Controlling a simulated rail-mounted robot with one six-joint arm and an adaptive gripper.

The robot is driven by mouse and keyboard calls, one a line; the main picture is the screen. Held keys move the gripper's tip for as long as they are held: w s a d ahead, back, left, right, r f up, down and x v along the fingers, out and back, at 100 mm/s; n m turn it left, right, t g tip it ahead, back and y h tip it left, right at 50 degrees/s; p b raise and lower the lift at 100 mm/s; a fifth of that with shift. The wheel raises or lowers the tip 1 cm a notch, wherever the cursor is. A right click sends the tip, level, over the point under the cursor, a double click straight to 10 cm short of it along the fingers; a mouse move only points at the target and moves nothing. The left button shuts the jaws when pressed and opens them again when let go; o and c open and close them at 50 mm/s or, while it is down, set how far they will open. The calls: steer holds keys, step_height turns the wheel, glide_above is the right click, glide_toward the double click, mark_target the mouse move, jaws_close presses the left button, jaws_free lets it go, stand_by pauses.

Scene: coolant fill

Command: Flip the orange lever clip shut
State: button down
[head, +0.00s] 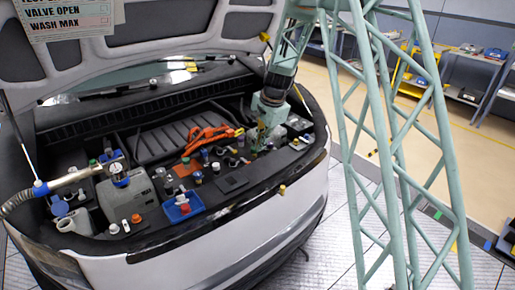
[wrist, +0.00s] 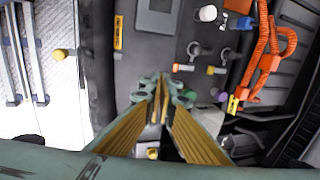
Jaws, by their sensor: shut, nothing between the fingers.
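My gripper (head: 259,138) points down into the right side of the open engine bay. In the wrist view its fingers (wrist: 164,88) are together with nothing seen between them. A small upright orange-yellow piece (wrist: 118,32) with dark marks sits up and left of the fingertips, apart from them. A small orange-red tab (wrist: 176,67) lies just beyond the fingertips, beside dark round fittings. I cannot tell for sure which of these is the lever clip, nor whether it is open or shut. The fingers hide the surface beneath them.
An orange cable (wrist: 263,60) lies to the right in the wrist view. The raised hood (head: 150,45) is overhead.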

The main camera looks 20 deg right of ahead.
steer(key=shift+s+d+r, duration=0.2)
steer(key=shift+s+r, duration=0.25)
steer(key=shift+r, duration=0.2)
steer(key=s+a+r+n, duration=0.2)
steer(key=s+r+n, duration=0.1)
steer(key=s+r, duration=0.95)
steer(key=s+a+r+n, duration=0.3)
steer(key=s+r+n, duration=0.1)
steer(key=s+r, duration=0.8)
steer(key=s+r+n, duration=0.1)
steer(key=s+n, duration=0.2)
steer(key=s, duration=1.4)
steer(key=s+r+n+t+h+b, duration=0.1)
steer(key=s+n, duration=0.2)
steer(key=s, duration=1.4)
steer(key=shift+s+d+r, duration=0.2)
steer(key=shift+s+r, duration=0.05)
steer(key=shift+r, duration=0.1)
